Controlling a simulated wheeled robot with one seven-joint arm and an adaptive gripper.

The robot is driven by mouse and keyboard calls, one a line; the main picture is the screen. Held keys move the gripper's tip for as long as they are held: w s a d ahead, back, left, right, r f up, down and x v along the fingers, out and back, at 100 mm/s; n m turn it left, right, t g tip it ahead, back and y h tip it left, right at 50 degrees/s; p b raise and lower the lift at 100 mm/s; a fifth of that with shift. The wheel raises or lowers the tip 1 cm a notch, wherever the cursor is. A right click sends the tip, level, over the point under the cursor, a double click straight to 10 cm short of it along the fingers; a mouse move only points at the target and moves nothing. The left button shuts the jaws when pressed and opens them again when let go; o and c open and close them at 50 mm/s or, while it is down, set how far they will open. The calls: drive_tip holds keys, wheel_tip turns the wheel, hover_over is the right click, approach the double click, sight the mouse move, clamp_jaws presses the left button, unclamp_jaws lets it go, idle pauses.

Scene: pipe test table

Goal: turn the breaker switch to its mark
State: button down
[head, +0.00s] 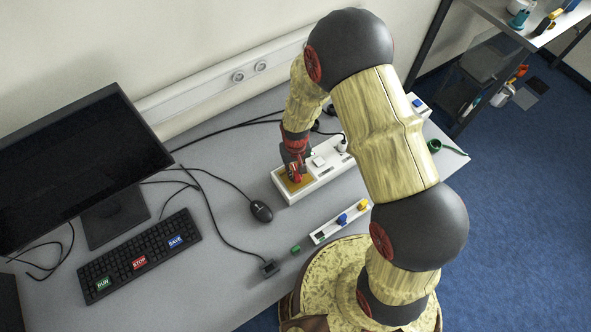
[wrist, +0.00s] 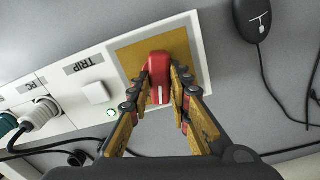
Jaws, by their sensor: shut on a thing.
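The breaker switch (wrist: 159,72) is a red handle with a white line along it, on a yellow-brown square plate (wrist: 125,58) at the end of a white panel. In the wrist view my gripper (wrist: 160,85) is shut on the red handle, with one finger on each side of it. In the head view my gripper (head: 296,172) reaches down to the plate (head: 288,184) at the left end of the panel (head: 323,177). A mark for the switch cannot be made out in either view.
Beside the plate are a white button (wrist: 96,92), a "TRIP" label (wrist: 86,66), a small green light (wrist: 112,113) and a plugged-in white plug (wrist: 40,116). A black mouse (head: 261,211), keyboard (head: 138,258) and monitor (head: 78,148) stand left. A strip with coloured pieces (head: 327,231) lies in front.

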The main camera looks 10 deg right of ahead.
sight(296, 172)
drive_tip(key=m, duration=0.5)
drive_tip(key=shift+m, duration=0.4)
idle(0.4)
drive_tip(key=c, duration=1.6)
unclamp_jaws()
drive_tip(key=shift+c, duration=0.2)
wheel_tip(296, 172, up, 12)
